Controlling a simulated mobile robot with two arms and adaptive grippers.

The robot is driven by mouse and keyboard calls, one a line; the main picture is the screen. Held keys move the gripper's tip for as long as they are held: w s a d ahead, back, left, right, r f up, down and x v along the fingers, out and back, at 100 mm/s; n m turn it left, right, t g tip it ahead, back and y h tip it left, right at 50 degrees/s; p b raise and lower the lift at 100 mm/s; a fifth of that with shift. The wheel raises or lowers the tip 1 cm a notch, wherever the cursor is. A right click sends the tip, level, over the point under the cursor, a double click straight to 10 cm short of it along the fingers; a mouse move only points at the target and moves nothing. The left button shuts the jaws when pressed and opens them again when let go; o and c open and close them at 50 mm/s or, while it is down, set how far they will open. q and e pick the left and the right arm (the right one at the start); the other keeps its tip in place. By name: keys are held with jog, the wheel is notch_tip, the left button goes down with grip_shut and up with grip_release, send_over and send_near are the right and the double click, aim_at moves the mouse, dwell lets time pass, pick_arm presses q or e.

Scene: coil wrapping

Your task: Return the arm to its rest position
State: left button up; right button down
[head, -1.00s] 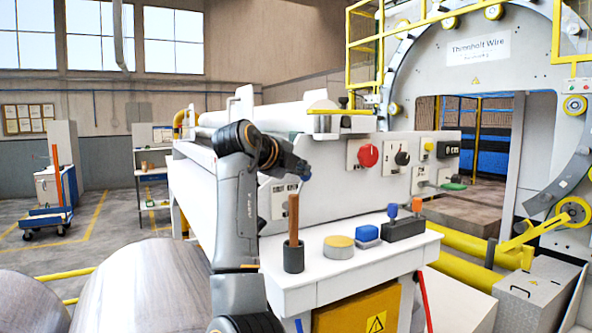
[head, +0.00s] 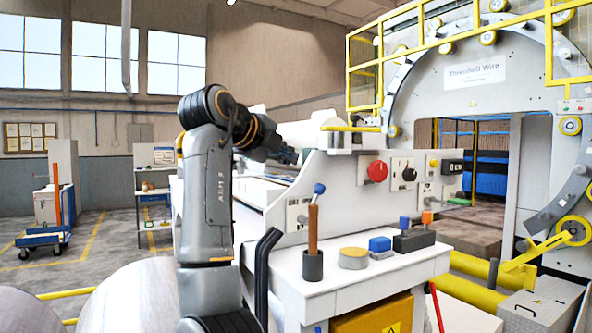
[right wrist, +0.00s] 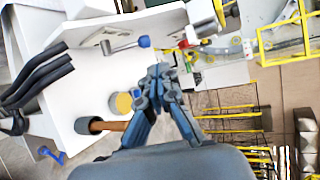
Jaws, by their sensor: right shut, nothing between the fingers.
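My right arm (head: 207,200) rises from the bottom of the head view and bends over at its elbow towards the machine. My right gripper (head: 290,154) is at its end, above and left of the control panel (head: 345,180). In the right wrist view the gripper (right wrist: 159,72) has its fingers together with nothing between them. It appears apart from the white shelf and the items on it. My left gripper does not show in either view.
A white shelf (head: 300,290) carries a dark cup (head: 313,265) with a wooden handle, a yellow-topped disc (head: 353,257) and a blue block (head: 380,245). A blue-knobbed lever (head: 319,188) juts from the panel. Black bent bars (head: 262,268) stand close beside my arm.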

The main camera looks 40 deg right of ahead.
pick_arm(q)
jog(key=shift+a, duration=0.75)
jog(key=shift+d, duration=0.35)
